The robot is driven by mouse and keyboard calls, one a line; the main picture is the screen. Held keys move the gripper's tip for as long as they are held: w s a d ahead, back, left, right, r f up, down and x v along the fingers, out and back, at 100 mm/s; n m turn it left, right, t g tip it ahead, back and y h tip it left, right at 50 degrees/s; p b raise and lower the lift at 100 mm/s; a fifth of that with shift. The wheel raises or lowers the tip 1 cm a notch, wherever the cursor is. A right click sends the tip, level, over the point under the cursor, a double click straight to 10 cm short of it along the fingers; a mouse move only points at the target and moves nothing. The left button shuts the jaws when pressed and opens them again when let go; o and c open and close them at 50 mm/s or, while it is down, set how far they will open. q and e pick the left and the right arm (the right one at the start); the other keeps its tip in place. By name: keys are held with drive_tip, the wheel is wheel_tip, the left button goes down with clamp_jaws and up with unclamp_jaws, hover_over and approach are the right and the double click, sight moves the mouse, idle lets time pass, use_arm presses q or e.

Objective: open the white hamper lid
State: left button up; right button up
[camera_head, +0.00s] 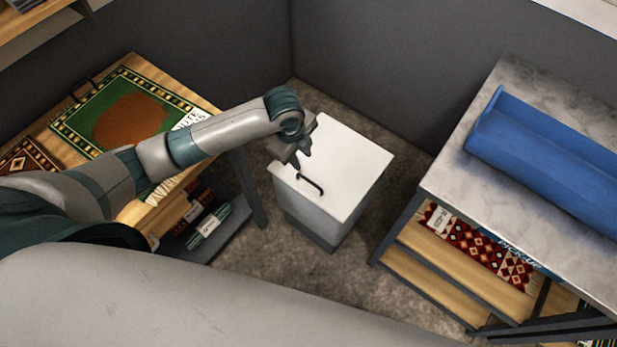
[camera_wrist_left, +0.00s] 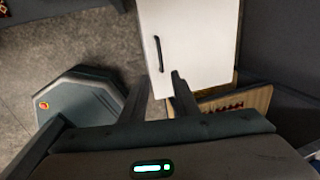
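The white hamper (camera_head: 312,212) stands on the floor in the corner. Its flat white lid (camera_head: 345,165) lies shut on top, with a thin black bar handle (camera_head: 311,184) near its front left edge. The lid also shows in the left wrist view (camera_wrist_left: 205,40), with the handle (camera_wrist_left: 158,53) upright in the picture. My left gripper (camera_head: 301,160) is over the lid, close to the handle. In the left wrist view its two fingers (camera_wrist_left: 158,80) are apart with nothing between them, and the handle shows just beyond the tips. My right gripper is not in view.
A wooden table (camera_head: 133,66) with a green-bordered rug (camera_head: 125,118) stands left of the hamper. A grey-topped shelf unit (camera_head: 455,172) stands to the right, bearing a blue trough-like object (camera_head: 540,150). Dark walls close in behind. Carpeted floor (camera_head: 290,262) is free in front.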

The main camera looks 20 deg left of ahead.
sight(309, 181)
use_arm(q)
drive_tip(key=shift+f, duration=0.1)
